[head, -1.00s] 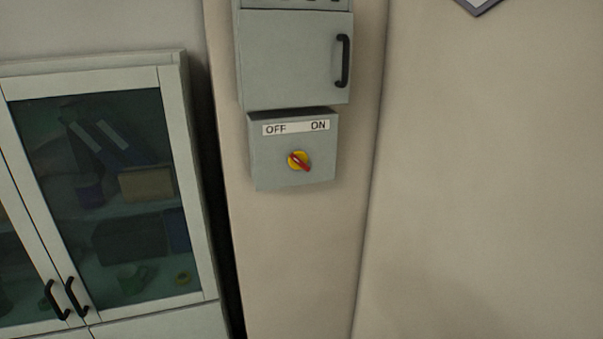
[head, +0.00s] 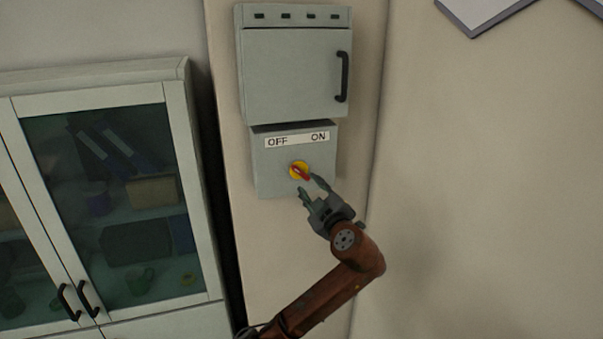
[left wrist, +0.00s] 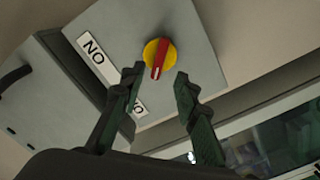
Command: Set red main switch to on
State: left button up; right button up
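The red main switch (head: 301,173) is a red handle on a yellow disc, on the front of a grey box (head: 272,180) fixed to the wall. A label (head: 296,140) above it reads OFF at left and ON at right. The handle slants from upper left to lower right, its pale-marked end at the OFF side. My left gripper (head: 311,184) is open just below and right of the switch. In the left wrist view the handle (left wrist: 160,58) shows beyond the gap between the open fingertips (left wrist: 157,75), with nothing held. My right gripper is not in view.
A grey cabinet (head: 290,75) with a black handle (head: 343,77) is directly above the switch box. A glass-door cupboard (head: 186,190) stands at the left.

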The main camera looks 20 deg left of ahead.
aim_at(301, 174)
pick_arm(q)
jog(key=p+x, duration=0.2)
jog(key=x, duration=0.5)
jog(key=shift+s+r+p, duration=0.1)
jog(key=shift+r+p, duration=0.1)
jog(key=shift+p, duration=0.1)
jog(key=shift+w+a+f, duration=0.1)
jog(key=shift+w+a, duration=0.15)
jog(key=shift+w, duration=0.1)
jog(key=shift+c, duration=1)
grip_shut()
